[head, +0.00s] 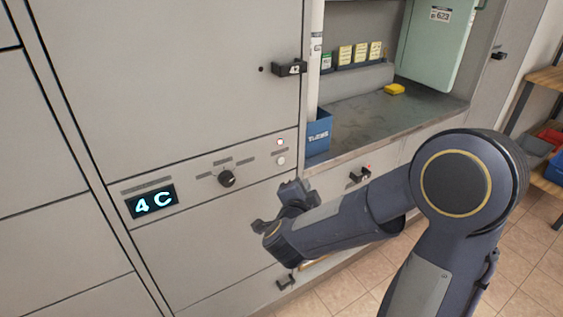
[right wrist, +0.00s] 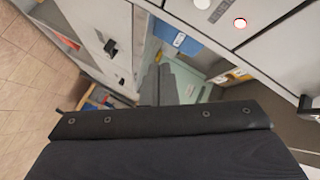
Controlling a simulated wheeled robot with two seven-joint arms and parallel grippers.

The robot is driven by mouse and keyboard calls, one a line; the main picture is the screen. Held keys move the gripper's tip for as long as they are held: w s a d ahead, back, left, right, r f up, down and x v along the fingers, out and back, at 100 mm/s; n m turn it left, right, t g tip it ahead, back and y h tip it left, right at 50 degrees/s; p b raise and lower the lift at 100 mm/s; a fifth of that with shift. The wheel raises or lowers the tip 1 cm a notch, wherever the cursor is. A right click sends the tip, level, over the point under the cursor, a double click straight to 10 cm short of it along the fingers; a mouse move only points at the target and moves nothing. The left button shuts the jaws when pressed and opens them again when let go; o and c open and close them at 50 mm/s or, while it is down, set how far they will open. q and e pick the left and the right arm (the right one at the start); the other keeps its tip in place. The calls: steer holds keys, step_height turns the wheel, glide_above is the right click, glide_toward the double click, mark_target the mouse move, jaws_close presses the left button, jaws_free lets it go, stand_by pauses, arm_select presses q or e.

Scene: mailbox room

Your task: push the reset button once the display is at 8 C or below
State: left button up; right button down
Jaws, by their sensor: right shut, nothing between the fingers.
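The display (head: 152,201) on the grey cabinet panel reads 4 C in pale blue digits. To its right are a black knob (head: 227,179) and two small round fittings. The upper one (head: 280,142) has a reddish tint, and the lower one (head: 281,161) is whitish. Their labels are too small to read, so I cannot tell which is the reset button. They also show at the top of the right wrist view, one red-centred (right wrist: 240,22) and one white (right wrist: 203,4). My right gripper (head: 292,192) is shut and empty, just below the fittings and apart from them. My left gripper is out of view.
A blue bin (head: 318,136) stands at the left of the open niche. A yellow item (head: 394,89) lies on the niche's dark shelf (head: 372,121). A black latch (head: 289,69) juts out above the panel. Tiled floor is at lower right.

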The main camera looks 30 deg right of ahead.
steer(key=shift+w+a, duration=0.15)
steer(key=shift+w, duration=1.95)
steer(key=shift+w+a, duration=0.15)
steer(key=shift+w, duration=1.95)
steer(key=shift+w+p, duration=0.15)
steer(key=shift+p, duration=0.15)
steer(key=shift+w, duration=0.25)
steer(key=shift+w, duration=0.4)
steer(key=shift+s, duration=0.85)
steer(key=shift+s+d+b, duration=0.2)
steer(key=shift+s+b, duration=0.2)
steer(key=shift+s, duration=2.1)
